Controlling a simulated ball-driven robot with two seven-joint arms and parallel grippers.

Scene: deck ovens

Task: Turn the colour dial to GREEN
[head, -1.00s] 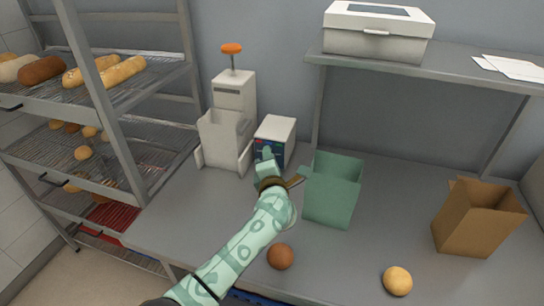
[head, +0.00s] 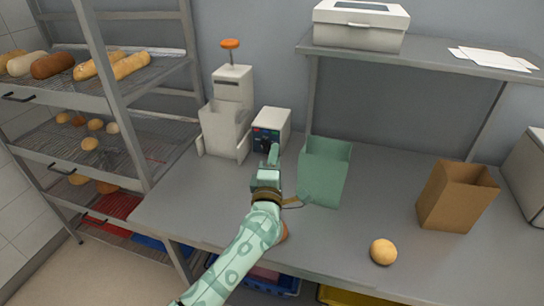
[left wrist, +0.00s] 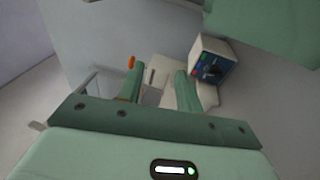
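The colour dial's small white box (head: 272,128) stands on the counter, its dark front panel (head: 265,138) bearing small coloured marks. In the left wrist view the box (left wrist: 214,50) is at upper right, with a dark round dial (left wrist: 211,70) on its panel. Which colour the dial points to is too small to tell. My left gripper (head: 273,157) is just in front of the box's lower right and overlaps the panel's edge in the head view. In the left wrist view its two fingers (left wrist: 160,88) are apart with nothing between them. My right gripper is not in view.
A white machine with an orange knob (head: 229,43) stands left of the box. A green bin (head: 325,172) is close on the right. A brown paper bag (head: 455,198) and a pale roll (head: 383,252) are farther right. A bread rack (head: 110,100) stands at left.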

